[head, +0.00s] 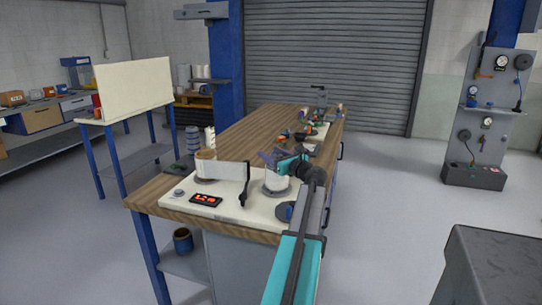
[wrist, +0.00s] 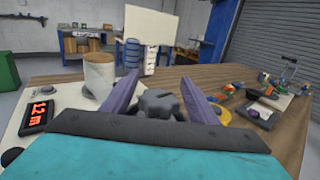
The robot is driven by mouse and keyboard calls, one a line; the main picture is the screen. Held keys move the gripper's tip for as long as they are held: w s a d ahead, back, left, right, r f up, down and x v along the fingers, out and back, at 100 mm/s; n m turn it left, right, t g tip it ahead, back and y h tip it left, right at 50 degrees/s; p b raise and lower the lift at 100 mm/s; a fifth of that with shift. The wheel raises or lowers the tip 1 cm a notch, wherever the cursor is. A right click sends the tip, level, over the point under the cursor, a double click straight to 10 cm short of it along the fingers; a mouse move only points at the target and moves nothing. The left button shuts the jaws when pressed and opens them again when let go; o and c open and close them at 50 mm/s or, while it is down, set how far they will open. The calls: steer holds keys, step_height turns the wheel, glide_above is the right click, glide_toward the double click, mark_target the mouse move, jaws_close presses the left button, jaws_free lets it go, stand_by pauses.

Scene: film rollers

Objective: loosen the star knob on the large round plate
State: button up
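A dark grey star knob (wrist: 160,103) shows in the wrist view between the two purple fingers of my gripper (wrist: 160,85). The fingers are spread, one on each side of the knob; I cannot tell whether either touches it. The large round plate under the knob is hidden behind my gripper in the wrist view.
A cream roll (head: 205,163) stands left on the panel, behind a red-lit display (head: 205,199). An upright arm (head: 245,180) stands between the rolls. Small coloured parts (head: 300,135) lie farther back on the wooden bench (head: 240,135).

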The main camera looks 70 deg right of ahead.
steer(key=v, duration=1.4)
steer(key=shift+b, duration=0.35)
steer(key=shift+d+r, duration=0.1)
